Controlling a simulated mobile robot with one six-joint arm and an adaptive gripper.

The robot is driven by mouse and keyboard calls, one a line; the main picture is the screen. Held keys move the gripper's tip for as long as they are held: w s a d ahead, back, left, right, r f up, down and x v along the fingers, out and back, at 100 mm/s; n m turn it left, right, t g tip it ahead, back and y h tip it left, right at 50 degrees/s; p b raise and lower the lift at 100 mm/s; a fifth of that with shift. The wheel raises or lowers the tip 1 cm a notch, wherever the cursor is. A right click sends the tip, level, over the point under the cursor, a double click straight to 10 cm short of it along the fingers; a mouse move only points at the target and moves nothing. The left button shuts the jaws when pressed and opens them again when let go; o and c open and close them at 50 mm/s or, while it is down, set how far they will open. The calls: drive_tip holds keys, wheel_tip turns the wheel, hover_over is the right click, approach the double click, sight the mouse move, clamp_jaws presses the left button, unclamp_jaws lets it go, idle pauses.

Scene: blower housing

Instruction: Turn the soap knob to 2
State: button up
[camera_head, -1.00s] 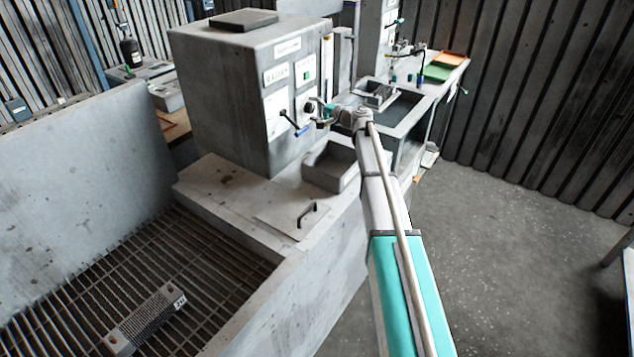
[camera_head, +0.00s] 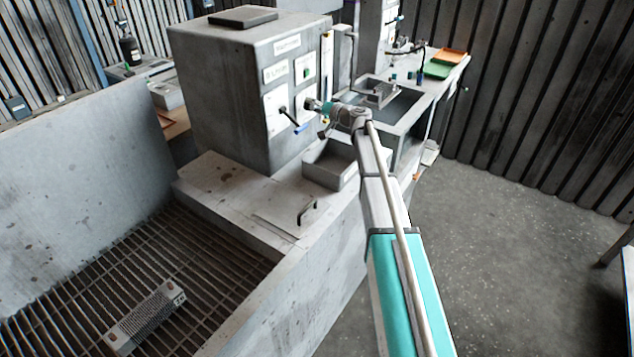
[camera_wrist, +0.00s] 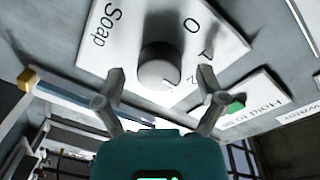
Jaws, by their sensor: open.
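The soap knob (camera_wrist: 158,66) is a round grey knob on a white plate (camera_wrist: 118,42) marked "Soap", with 0, 1 and 2 around it, in the wrist view. Where its pointer stands is unclear. My gripper (camera_wrist: 160,80) is open, with one finger on each side of the knob in the picture. The fingers look apart from the knob; the remaining depth is hard to judge. In the head view my gripper (camera_head: 313,104) faces the front panel of the grey housing (camera_head: 215,95), and the soap knob is hidden behind it.
A green button (camera_wrist: 236,105) on another plate is close to the right finger in the wrist view. A grey basin (camera_head: 328,168) lies below, and a black handle (camera_head: 307,210) stands on the ledge.

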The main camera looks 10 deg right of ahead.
drive_tip(key=n, duration=0.8)
drive_tip(key=shift+s+a+t+b, duration=0.1)
drive_tip(key=shift+t+b, duration=0.2)
drive_tip(key=shift+b, duration=0.05)
drive_tip(key=v, duration=1.4)
drive_tip(key=s+a+f+g+h+p, duration=0.1)
drive_tip(key=s+a+f+g, duration=0.1)
drive_tip(key=s+a+g, duration=0.1)
drive_tip(key=s+a+f+g+h+p, duration=0.1)
drive_tip(key=s+a+f+g+p, duration=0.1)
drive_tip(key=s+a, duration=0.3)
drive_tip(key=s+a+f+m+g+h+p, duration=0.1)
drive_tip(key=s+a+f+g+p, duration=0.1)
drive_tip(key=s, duration=0.7)
drive_tip(key=shift+a+f+g+h, duration=0.2)
drive_tip(key=shift+a+f+g, duration=0.25)
drive_tip(key=shift+a, duration=0.3)
drive_tip(key=shift+a+f+g+h, duration=0.2)
drive_tip(key=shift+a+f+g, duration=0.3)
drive_tip(key=shift+a, duration=0.3)
drive_tip(key=shift+s+a+f+m+g+p, duration=0.15)
drive_tip(key=shift+s+m+g+p, duration=0.15)
drive_tip(key=shift+s, duration=0.25)
drive_tip(key=shift+s+f+h, duration=0.15)
drive_tip(key=shift+s+h, duration=0.15)
drive_tip(key=shift+h, duration=0.1)
